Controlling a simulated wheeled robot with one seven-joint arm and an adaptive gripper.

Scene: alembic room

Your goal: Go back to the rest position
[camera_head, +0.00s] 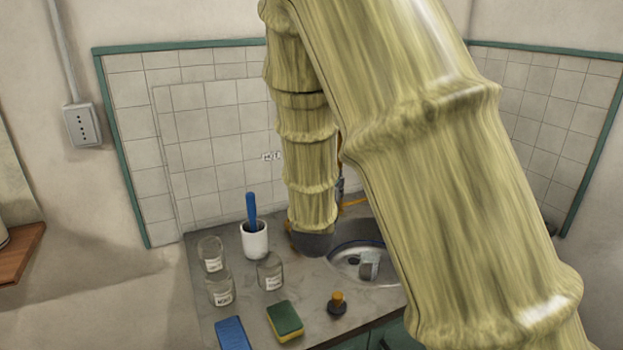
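My arm, in a streaked yellow-green cover, fills the middle and right of the head view. Its far section hangs down over the counter (250,325) beside the sink (352,250). A dark part at its lower end, where my gripper (313,243) is, shows just left of the sink. The fingers cannot be made out, and I cannot tell whether they hold anything.
Glass jars (219,289) stand at the counter's left, by a white cup (255,241) with a blue-handled tool (251,208). A green-yellow sponge (285,320), a blue item (231,334) and a dark, orange-topped object (337,304) are nearer. Tiled walls stand behind.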

